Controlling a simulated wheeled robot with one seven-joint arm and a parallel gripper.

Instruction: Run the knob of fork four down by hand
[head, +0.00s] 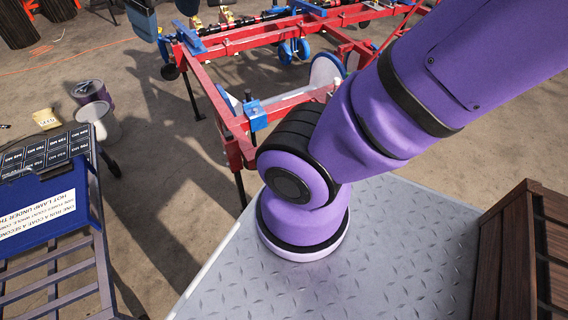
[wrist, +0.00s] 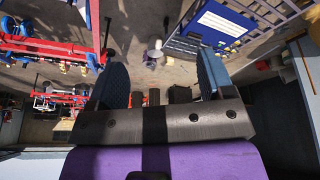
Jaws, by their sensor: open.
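My gripper (wrist: 160,82) shows in the wrist view with its two blue-padded fingers wide apart. I see nothing held between them. The red planter frame (head: 225,112) with blue brackets (head: 255,113) stands ahead of me in the head view. It also shows at the left of the wrist view (wrist: 40,47), with small brass-coloured parts on it, apart from my fingers. I cannot pick out fork four or its knob in either view. My gripper is outside the head view.
A blue cart (head: 88,212) with a printed sign stands at the left, also at the upper right of the wrist view (wrist: 185,42). Cans (head: 101,122) stand on the floor beyond it. A dark slatted wooden crate (head: 508,262) is at the lower right. Bare floor (head: 150,185) lies between cart and frame.

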